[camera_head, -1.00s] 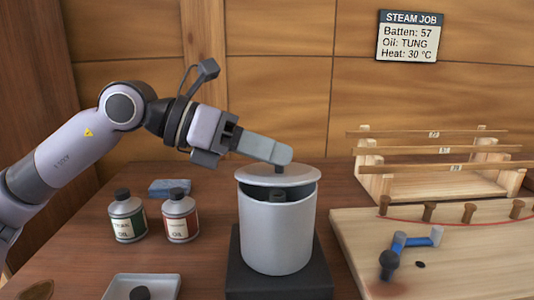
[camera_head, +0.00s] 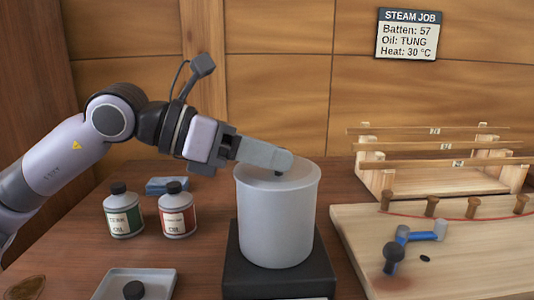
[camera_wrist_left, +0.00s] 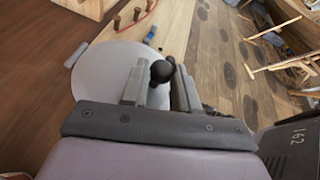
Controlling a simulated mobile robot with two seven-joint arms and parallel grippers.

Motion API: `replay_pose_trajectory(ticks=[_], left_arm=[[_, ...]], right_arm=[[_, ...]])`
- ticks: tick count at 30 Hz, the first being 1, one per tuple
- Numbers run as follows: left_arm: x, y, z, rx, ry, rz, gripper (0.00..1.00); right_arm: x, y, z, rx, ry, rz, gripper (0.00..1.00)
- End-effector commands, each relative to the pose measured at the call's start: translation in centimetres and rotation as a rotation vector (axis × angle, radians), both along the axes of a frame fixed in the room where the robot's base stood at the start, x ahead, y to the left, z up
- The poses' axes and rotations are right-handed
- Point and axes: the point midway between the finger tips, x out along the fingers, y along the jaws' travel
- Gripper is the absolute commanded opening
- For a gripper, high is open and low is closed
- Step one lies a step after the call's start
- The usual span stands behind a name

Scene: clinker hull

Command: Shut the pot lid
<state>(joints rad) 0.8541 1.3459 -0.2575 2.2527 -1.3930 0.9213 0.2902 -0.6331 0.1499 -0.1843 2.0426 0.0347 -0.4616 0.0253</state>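The light grey pot (camera_head: 277,225) stands upright on a dark square base. Its lid (camera_head: 305,173) lies level on the rim, and no gap shows at the front. In the left wrist view the pale round lid (camera_wrist_left: 98,72) shows beyond the fingers, with its dark round knob (camera_wrist_left: 161,71) between the fingertips. My left gripper (camera_head: 284,160) reaches in from the left over the lid, its fingers shut on the knob; the near finger partly hides the knob. The inside of the pot is hidden. My right gripper is in neither view.
Two oil bottles, green-labelled (camera_head: 123,213) and red-labelled (camera_head: 177,212), stand left of the pot, with a blue cloth (camera_head: 167,186) behind. A tray (camera_head: 158,285) lies at the front. A pegged board (camera_head: 460,265) and wooden batten rack (camera_head: 376,182) are on the right.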

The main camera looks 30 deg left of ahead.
Motion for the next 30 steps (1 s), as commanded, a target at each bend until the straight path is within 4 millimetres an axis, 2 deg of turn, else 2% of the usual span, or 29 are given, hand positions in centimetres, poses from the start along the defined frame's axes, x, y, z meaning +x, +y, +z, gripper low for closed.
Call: replay_pose_trajectory(ticks=[1, 2, 14, 30], left_arm=[[0.0, -0.1, -0.2, 0.003, 0.004, -0.003, 0.45], [0.0, -0.1, -0.2, 0.003, 0.004, -0.003, 0.54], [-0.2, 0.3, -0.1, 0.001, 0.003, 0.002, 0.54], [-4.0, 4.1, 1.7, 0.001, 0.003, 0.002, 0.54]], right_arm=[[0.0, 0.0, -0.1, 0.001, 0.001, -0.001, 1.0], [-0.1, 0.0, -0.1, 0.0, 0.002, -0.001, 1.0], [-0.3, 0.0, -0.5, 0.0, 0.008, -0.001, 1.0], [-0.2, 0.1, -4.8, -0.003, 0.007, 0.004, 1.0]])
